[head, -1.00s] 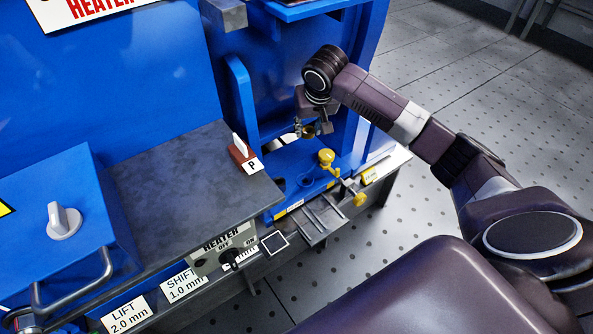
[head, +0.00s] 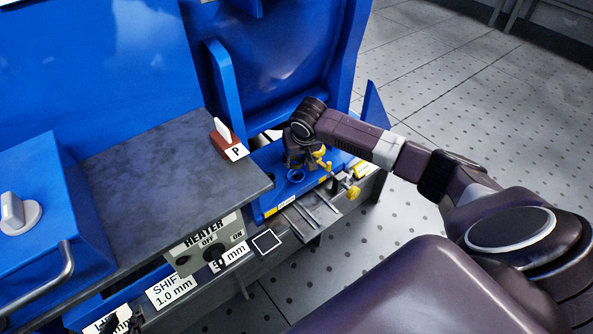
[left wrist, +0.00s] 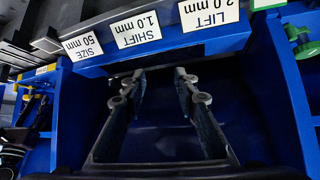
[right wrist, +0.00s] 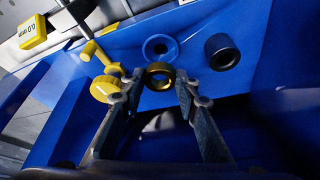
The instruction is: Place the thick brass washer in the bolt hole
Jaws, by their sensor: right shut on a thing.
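I cannot tell for certain which is the bolt hole. In the head view my right gripper (head: 299,158) is low over the plate, close behind a round opening (head: 296,176); the washer is hard to make out there. My left gripper (left wrist: 158,92) is open and empty in the left wrist view.
A yellow clamp knob (right wrist: 105,89) stands close to the right gripper's left finger. A dark worktop (head: 150,180) with a red-based "P" marker (head: 228,142) lies left of the plate. A tall blue upright (head: 222,95) stands behind. The heater panel (head: 205,240) faces the front.

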